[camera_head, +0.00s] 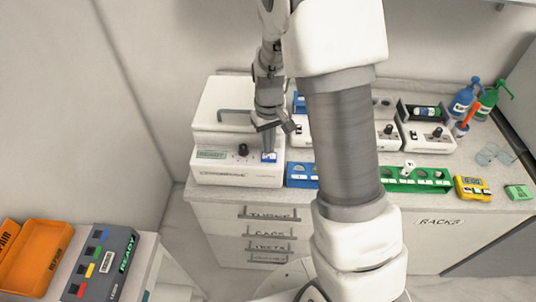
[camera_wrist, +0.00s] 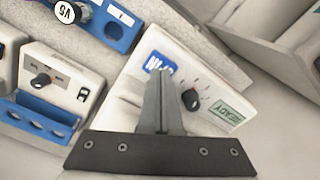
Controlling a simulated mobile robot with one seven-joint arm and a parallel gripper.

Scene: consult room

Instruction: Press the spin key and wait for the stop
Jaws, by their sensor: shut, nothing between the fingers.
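The white centrifuge (camera_head: 237,172) stands at the left end of the counter with its lid down. Its front panel has a black knob (camera_head: 243,150), a green display reading READY (camera_head: 211,154) and a blue spin key (camera_head: 268,157). In the wrist view the spin key (camera_wrist: 160,63) lies just beyond my fingertips, with the knob (camera_wrist: 191,99) and display (camera_wrist: 226,112) beside it. My gripper (camera_head: 268,150) is shut and empty, pointing down at the key. Whether the tips touch the key I cannot tell; they partly cover it.
A blue rack (camera_head: 302,176) stands right of the centrifuge and a green rack (camera_head: 417,180) further right. White devices with black knobs (camera_head: 427,138) stand behind. A yellow timer (camera_head: 472,188) and spray bottles (camera_head: 463,99) are at the right. Orange trays (camera_head: 42,254) lie lower left.

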